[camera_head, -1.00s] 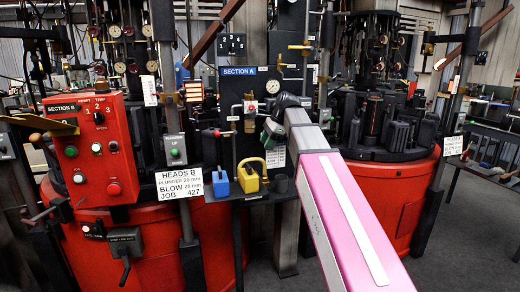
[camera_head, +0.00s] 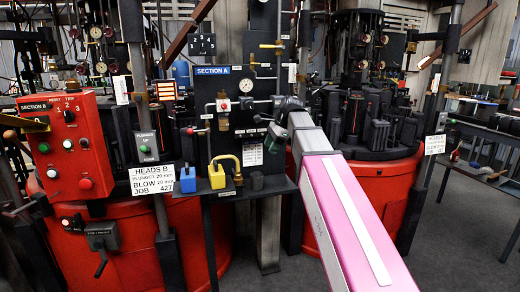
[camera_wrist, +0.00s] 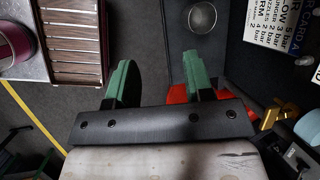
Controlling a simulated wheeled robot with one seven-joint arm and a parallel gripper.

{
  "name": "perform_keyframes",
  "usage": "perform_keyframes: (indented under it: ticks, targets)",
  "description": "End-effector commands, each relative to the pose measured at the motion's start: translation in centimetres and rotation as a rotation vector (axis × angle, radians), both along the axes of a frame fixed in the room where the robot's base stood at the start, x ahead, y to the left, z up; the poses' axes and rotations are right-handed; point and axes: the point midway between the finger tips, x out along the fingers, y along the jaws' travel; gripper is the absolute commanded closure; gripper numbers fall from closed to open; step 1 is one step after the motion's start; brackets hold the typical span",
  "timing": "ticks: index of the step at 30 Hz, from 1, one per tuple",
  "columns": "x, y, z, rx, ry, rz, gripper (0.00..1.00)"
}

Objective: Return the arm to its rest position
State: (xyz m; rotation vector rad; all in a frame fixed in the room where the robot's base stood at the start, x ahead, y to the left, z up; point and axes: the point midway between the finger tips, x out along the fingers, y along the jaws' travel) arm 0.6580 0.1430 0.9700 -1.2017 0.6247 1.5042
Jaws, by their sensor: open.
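My arm reaches out from the lower right of the head view, with its pink link in front. My gripper (camera_head: 274,136) is at its far end, before the Section A panel (camera_head: 245,110), and looks small and partly hidden by my wrist. In the wrist view my gripper (camera_wrist: 160,82) shows two green fingers spread wide apart.
A shelf (camera_head: 225,192) below the panel holds a blue block (camera_head: 185,180) and a yellow padlock-shaped piece (camera_head: 220,172). Red machines stand left (camera_head: 130,240) and right (camera_head: 375,195). The wrist view shows a slatted top (camera_wrist: 75,45), a round metal cup (camera_wrist: 202,17) and a brass piece (camera_wrist: 275,114).

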Motion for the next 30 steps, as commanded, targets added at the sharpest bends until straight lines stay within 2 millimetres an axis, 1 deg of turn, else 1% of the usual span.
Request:
perform_keyframes:
  ticks: [8, 11, 14, 17, 21, 23, 24, 30]
  targets:
    - [-0.5, -1.1, -3.9, -0.034, -0.029, 0.067, 0.53]
    - [-0.8, -1.7, -5.7, -0.052, -0.044, 0.102, 0.53]
    - [-1.2, -2.4, -8.1, -0.075, -0.06, 0.147, 0.53]
    - [-1.9, -3.3, -11.1, -0.105, -0.081, 0.21, 0.53]
    - [-3.4, -5.0, -16.1, -0.159, -0.114, 0.328, 0.53]
    - [-4.2, -5.7, -18.2, -0.182, -0.127, 0.381, 0.53]
    - [-4.7, -6.2, -19.6, -0.198, -0.134, 0.417, 0.53]
    - [-7.8, -8.6, -26.1, -0.27, -0.166, 0.611, 0.53]
